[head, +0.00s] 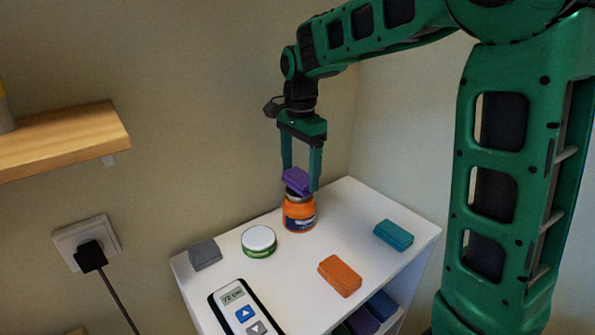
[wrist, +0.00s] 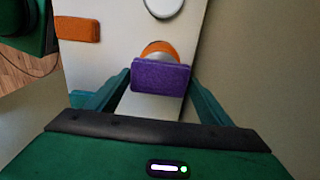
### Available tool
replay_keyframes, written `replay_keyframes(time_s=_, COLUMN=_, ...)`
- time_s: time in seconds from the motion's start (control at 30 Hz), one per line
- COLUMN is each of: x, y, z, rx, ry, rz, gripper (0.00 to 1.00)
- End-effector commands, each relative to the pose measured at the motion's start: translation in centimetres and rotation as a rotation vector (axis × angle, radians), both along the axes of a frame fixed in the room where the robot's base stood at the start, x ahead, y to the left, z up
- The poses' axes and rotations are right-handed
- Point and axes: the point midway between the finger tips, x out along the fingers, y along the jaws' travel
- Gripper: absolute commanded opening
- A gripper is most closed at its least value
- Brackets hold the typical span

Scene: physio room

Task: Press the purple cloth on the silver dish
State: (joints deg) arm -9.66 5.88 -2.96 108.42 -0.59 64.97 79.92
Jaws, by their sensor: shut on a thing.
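The purple cloth (head: 296,181) is a small folded block. My gripper (head: 301,184) is shut on it, one finger at each end, just above an orange jar (head: 299,215) with a dark label. In the wrist view the cloth (wrist: 161,77) lies between my fingertips (wrist: 161,80) and covers part of the jar (wrist: 158,47). I cannot tell if the cloth touches the jar's top. I cannot make out a silver dish for certain. A low round tin (head: 259,240) with a pale top and green side stands left of the jar.
The white cabinet top (head: 345,215) also holds a grey block (head: 205,254), an orange block (head: 340,276), a teal block (head: 393,235) and a handheld device (head: 243,308). The wall is close behind. A wooden shelf (head: 65,138) juts out at left.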

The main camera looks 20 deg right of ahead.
Motion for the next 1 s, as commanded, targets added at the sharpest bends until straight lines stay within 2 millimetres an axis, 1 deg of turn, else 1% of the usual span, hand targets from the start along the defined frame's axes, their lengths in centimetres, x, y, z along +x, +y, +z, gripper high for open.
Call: replay_keyframes(time_s=1.0, x=-0.01, y=0.0, z=-0.87, rx=0.0, ry=0.001, rz=0.0, gripper=0.56)
